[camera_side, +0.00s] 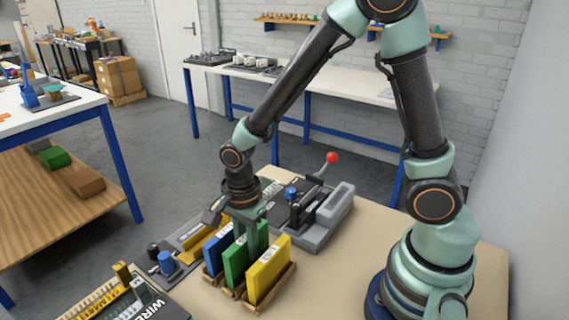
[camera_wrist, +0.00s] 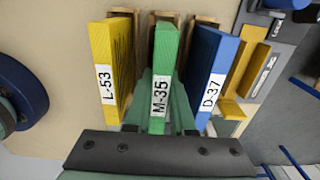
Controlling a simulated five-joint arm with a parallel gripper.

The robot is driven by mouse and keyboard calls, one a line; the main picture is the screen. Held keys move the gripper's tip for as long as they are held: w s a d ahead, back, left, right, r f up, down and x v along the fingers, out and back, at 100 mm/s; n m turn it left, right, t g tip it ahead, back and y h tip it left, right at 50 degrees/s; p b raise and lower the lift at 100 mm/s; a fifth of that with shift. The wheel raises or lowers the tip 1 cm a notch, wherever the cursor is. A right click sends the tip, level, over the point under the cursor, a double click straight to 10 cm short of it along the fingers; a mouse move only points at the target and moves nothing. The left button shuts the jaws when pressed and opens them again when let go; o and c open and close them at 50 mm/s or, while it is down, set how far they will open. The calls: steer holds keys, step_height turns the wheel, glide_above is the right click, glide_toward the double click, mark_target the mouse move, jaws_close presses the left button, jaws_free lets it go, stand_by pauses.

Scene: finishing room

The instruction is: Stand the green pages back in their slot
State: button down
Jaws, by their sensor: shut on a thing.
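The green pages (camera_side: 236,262) are a thin upright block labelled M-35. They stand between the blue block (camera_side: 216,249) and the yellow block (camera_side: 267,271). In the wrist view the green pages (camera_wrist: 167,50) lie between the yellow block L-53 (camera_wrist: 112,70) and the blue block D-37 (camera_wrist: 211,70). My gripper (camera_side: 247,228) is above the row, shut on the green pages; its fingers (camera_wrist: 160,98) flank them. The wooden rack (camera_side: 231,293) holds the blue and yellow blocks. The green lower edge is at the middle slot; I cannot tell whether it is fully seated.
A grey device with a red-knobbed lever (camera_side: 325,205) stands behind the rack. Left of it are a small dark-blue knobbed part (camera_side: 167,263) and a tray of yellow pieces (camera_side: 98,303). Bare tabletop (camera_side: 335,270) lies to the right.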

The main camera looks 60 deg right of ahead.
steer(key=shift+f, duration=0.65)
steer(key=c, duration=1)
jaws_free()
steer(key=shift+c, duration=0.2)
steer(key=shift+r, duration=5.5)
